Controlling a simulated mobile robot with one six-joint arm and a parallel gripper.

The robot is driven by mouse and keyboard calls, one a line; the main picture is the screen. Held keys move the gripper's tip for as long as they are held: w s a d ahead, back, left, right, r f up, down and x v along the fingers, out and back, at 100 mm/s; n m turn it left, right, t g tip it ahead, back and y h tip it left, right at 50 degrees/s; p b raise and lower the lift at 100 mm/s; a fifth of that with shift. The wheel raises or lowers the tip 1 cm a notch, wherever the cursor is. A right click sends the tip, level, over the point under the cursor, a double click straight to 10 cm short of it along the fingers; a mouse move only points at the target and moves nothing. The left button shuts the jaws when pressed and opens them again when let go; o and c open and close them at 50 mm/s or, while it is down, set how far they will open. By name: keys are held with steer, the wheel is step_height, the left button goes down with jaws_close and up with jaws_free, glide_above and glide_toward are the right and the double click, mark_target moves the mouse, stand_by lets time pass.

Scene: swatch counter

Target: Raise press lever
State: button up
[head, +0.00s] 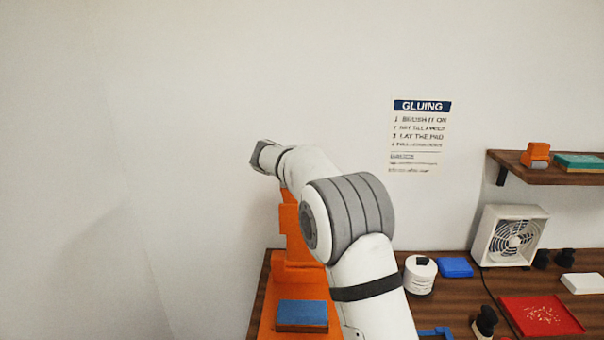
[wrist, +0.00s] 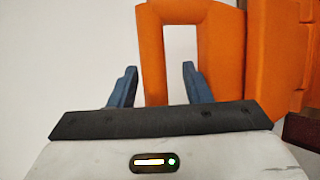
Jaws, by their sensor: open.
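The orange press (head: 296,240) stands at the left end of the counter, partly hidden behind my arm. In the wrist view an orange looped frame (wrist: 154,45), which looks like the press lever's handle, has a tall rectangular opening. My gripper (wrist: 159,68) is open, with one blue-grey finger on each side of the frame's left bar. The right finger shows in front of the opening. I cannot tell whether either finger touches the bar. In the head view my gripper (head: 264,157) is at the upper left of the press, and the lever cannot be made out.
A blue-topped block (head: 302,314) lies on the press base. To the right on the counter (head: 455,295) are a white pot (head: 420,274), a blue block (head: 456,267), a fan (head: 510,236) and a red tray (head: 541,316). A shelf (head: 545,170) is above. The wall left of the press is clear.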

steer(key=shift+s+a, duration=0.15)
steer(key=shift+a, duration=0.05)
steer(key=b+v, duration=0.2)
steer(key=v, duration=0.5)
steer(key=shift+s+r, duration=0.2)
steer(key=s+d+f+m+g+y, duration=0.1)
steer(key=s+d+m+g, duration=0.15)
steer(key=s+d, duration=0.55)
steer(key=s+d+f+m+g+y, duration=0.15)
steer(key=s+d+m, duration=0.3)
steer(key=s, duration=0.65)
steer(key=s+d+f+m+g+y, duration=0.1)
steer(key=s+f+m, duration=0.3)
steer(key=s, duration=0.9)
steer(key=s+d+f+m+g+y, duration=0.1)
steer(key=s+f, duration=0.5)
steer(key=s, duration=0.7)
steer(key=d+m+y, duration=0.1)
steer(key=m, duration=0.1)
steer(key=shift+s+f+m+g, duration=0.25)
steer(key=shift+m+g, duration=0.05)
steer(key=shift+m, duration=0.1)
steer(key=shift+y, duration=0.25)
